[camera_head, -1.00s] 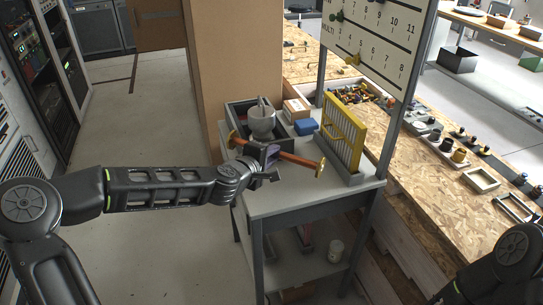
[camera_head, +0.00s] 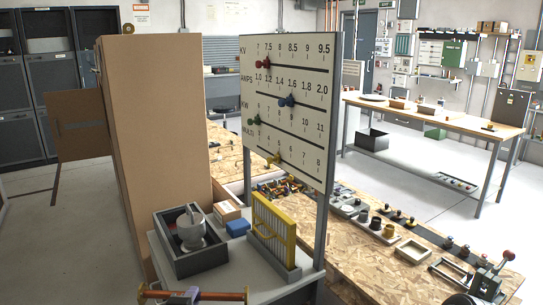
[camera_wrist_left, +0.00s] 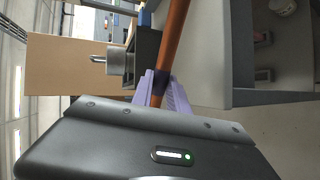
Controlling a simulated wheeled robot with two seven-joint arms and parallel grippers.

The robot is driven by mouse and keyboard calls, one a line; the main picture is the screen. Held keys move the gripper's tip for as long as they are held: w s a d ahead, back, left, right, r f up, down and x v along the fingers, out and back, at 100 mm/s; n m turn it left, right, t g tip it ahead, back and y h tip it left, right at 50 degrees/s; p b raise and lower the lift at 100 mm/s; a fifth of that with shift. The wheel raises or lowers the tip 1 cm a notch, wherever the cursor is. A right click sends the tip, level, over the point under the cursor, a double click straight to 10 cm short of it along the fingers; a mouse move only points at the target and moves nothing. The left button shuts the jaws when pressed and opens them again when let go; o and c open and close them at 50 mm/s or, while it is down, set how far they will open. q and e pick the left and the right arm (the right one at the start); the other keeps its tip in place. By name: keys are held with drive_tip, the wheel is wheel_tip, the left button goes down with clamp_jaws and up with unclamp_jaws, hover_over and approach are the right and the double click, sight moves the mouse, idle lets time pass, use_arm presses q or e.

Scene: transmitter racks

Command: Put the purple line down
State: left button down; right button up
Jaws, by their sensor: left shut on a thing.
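A copper-coloured line (camera_head: 222,296) with brass-coloured ends lies across the bottom edge of the head view, in front of the grey table. Purple shows at its middle, where my left gripper (camera_head: 186,297) is shut on it. In the left wrist view the copper line (camera_wrist_left: 174,40) runs up from between the light purple pieces at my left gripper (camera_wrist_left: 160,86). I cannot tell whether the purple belongs to the line or the fingers. The line is close to the table edge; whether it touches is unclear. My right gripper is out of view.
On the grey table (camera_head: 240,262) stand a dark open box (camera_head: 203,262) holding a grey cup-shaped part (camera_head: 190,235), a blue block (camera_head: 238,228) and a yellow slotted rack (camera_head: 272,230). A scale board (camera_head: 288,110) rises behind. A tall brown cardboard panel (camera_head: 160,130) stands at left.

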use_arm(q)
drive_tip(key=shift+w+d+r, duration=0.15)
drive_tip(key=shift+r, duration=0.15)
drive_tip(key=shift+s+r, duration=0.2)
drive_tip(key=shift+s, duration=0.1)
drive_tip(key=v, duration=0.5)
